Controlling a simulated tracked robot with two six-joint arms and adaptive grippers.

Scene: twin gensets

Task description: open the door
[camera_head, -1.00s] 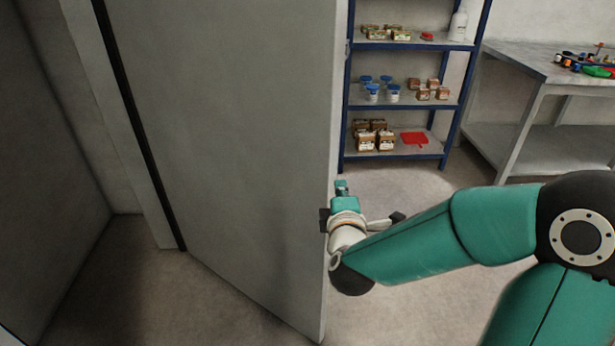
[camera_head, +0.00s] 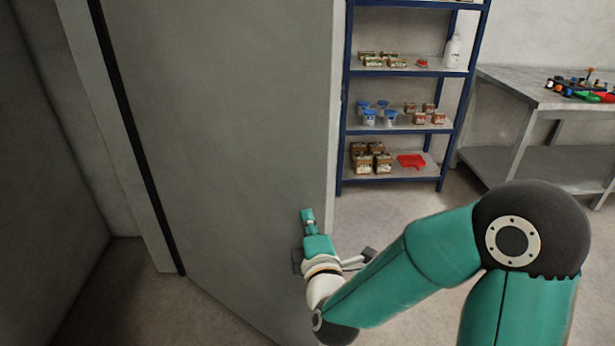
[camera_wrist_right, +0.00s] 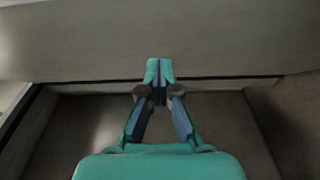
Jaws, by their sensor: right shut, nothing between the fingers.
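The door (camera_head: 225,130) is a large grey panel standing open at an angle in the head view, its dark hinge-side strip on the left and its free edge near the middle. My right gripper (camera_head: 307,217) is shut and empty, in front of the door's face near the free edge. In the right wrist view the gripper (camera_wrist_right: 159,72) points toward the door (camera_wrist_right: 210,38). I cannot tell whether the fingertips touch the panel. No handle shows. My left gripper is not in view.
A blue-framed shelf (camera_head: 398,72) with jars, boxes and a red item stands beyond the door. A grey workbench (camera_head: 540,98) with coloured parts is at the right. Clear floor (camera_head: 400,212) lies before the shelf. A wall is at the left.

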